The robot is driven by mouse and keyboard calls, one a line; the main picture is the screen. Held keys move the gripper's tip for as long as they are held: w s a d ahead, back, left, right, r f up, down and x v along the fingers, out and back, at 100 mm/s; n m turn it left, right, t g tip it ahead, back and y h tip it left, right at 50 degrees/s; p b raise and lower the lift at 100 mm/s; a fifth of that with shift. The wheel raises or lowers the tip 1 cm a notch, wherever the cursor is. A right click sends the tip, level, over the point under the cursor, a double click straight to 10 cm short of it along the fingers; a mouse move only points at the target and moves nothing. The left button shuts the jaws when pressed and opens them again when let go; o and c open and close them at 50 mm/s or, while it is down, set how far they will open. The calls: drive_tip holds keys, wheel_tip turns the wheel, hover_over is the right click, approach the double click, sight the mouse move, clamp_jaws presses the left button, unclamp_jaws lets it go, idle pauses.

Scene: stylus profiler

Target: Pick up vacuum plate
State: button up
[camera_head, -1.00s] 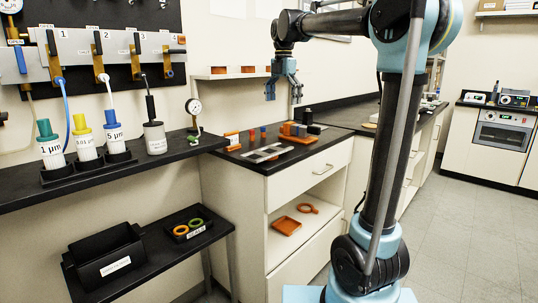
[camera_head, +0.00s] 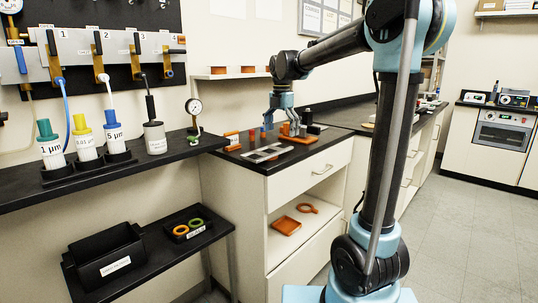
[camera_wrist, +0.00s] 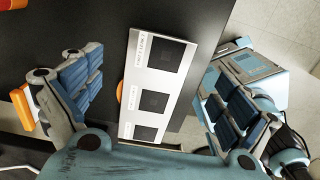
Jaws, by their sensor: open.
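A flat white plate with three black square panels lies on the black counter top in the head view (camera_head: 264,153). This plate (camera_wrist: 154,98) also fills the middle of the wrist view. My gripper (camera_head: 281,121) points down low over the back of the counter, behind the plate in the picture. In the wrist view my gripper (camera_wrist: 157,90) is open, with its blue padded fingers on either side of the plate and nothing between them held.
An orange-and-white block (camera_head: 232,140) stands left of the plate. An orange stand (camera_head: 298,136) and a dark block (camera_head: 313,128) are close to my gripper on the right. A wall shelf (camera_head: 230,75) with orange pieces is above. The counter's front strip is clear.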

sight(281, 146)
drive_tip(key=shift+f, duration=2.55)
drive_tip(key=c, duration=1.5)
